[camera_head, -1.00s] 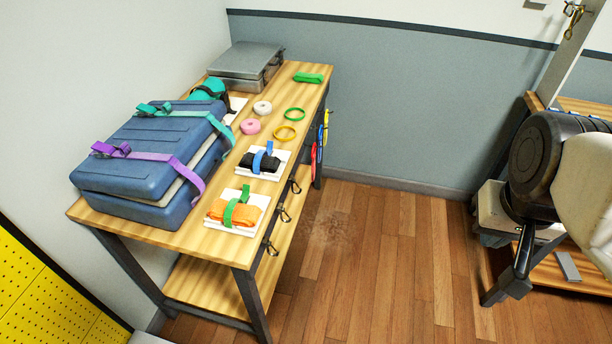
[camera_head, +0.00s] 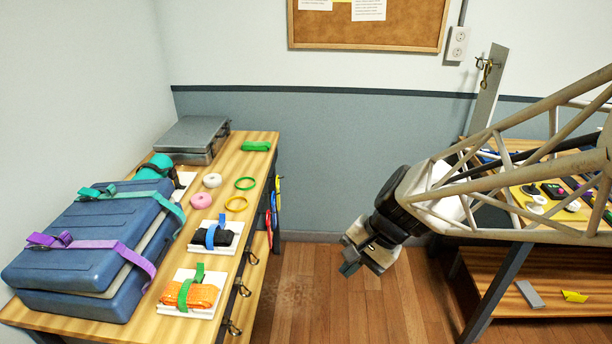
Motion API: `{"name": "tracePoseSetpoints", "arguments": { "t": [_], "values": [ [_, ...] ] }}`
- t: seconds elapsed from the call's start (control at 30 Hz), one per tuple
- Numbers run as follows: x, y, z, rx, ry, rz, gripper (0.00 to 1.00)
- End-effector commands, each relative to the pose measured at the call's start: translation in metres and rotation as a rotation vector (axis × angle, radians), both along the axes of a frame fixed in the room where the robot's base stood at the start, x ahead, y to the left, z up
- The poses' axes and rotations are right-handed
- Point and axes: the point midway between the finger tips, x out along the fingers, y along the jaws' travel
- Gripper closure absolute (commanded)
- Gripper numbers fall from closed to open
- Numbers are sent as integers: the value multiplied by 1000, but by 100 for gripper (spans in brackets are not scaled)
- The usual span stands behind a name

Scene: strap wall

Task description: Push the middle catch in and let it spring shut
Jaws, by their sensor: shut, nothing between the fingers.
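Several small dark metal clips hang in a row on the right side edge of the left table. The middle clip (camera_head: 243,289) sits between a farther clip (camera_head: 252,258) and a nearer clip (camera_head: 233,327). They look like spring catches, but they are too small to tell whether their gates are open or shut. My gripper (camera_head: 348,268) is shut and empty. It hangs over the floor to the right of the table, well apart from the clips.
The left wooden table (camera_head: 222,262) bears a blue case (camera_head: 95,250) with purple and teal straps, strapped bundles, rings and tape rolls. Colored bands hang at its far right edge. A second table (camera_head: 560,290) stands right. Open floor (camera_head: 320,310) lies between.

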Motion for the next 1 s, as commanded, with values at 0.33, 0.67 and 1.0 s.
{"name": "tracePoseSetpoints", "arguments": {
  "t": [0.33, 0.67, 1.0],
  "values": [
    [44, 59, -53, 184, 235, -226, 100],
    [83, 110, -113, 321, 458, -466, 100],
    [113, 148, -179, 416, 653, -710, 100]
  ]
}}
